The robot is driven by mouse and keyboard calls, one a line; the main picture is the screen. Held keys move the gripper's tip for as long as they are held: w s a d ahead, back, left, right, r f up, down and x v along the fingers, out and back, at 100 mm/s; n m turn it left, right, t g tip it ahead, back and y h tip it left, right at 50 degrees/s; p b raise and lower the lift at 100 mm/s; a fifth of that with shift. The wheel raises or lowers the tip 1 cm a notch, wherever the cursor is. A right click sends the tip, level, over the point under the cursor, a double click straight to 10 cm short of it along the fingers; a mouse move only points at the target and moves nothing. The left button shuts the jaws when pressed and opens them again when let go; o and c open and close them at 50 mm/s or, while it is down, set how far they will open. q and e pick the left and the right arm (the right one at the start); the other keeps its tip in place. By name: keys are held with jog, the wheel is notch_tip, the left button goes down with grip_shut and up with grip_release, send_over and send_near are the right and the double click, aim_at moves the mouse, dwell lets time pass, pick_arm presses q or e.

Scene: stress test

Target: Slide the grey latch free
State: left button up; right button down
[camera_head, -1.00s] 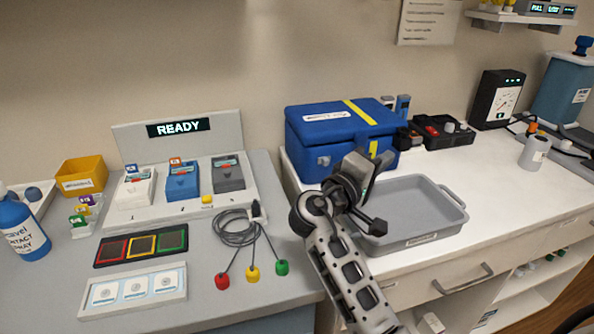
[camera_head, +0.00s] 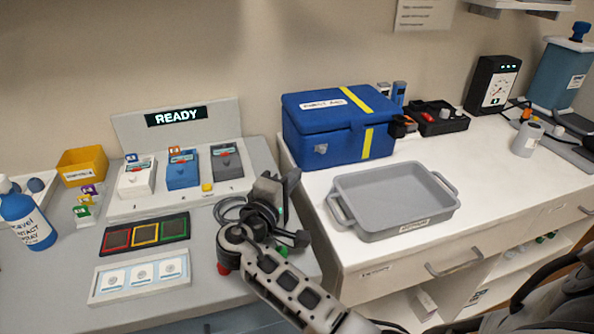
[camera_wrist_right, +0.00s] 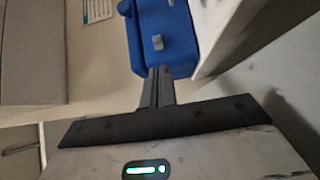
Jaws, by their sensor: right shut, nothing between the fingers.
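The grey latch (camera_head: 321,148) is a small block on the front of the closed blue box (camera_head: 360,145), towards its left end. It also shows in the right wrist view (camera_wrist_right: 158,42), on the blue face just beyond the fingertips. My right gripper (camera_head: 291,178) is in front and left of the box in the head view, below and left of the latch. Its fingers (camera_wrist_right: 160,72) are shut and empty, pointing towards the latch. They look apart from it, though the exact gap cannot be told. My left gripper is not in view.
A grey tray (camera_head: 358,212) stands on the white counter, right of my right gripper. A READY panel (camera_head: 176,116) with several small boxes stands further left.

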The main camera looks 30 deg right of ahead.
aim_at(317, 150)
jog(key=p+x, duration=0.1)
jog(key=x, duration=0.6)
jog(key=shift+d, duration=0.15)
jog(key=shift+w+d, duration=0.25)
jog(key=shift+d, duration=0.05)
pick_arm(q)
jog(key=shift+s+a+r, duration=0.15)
pick_arm(e)
jog(key=shift+w+d, duration=0.1)
jog(key=shift+d, duration=0.1)
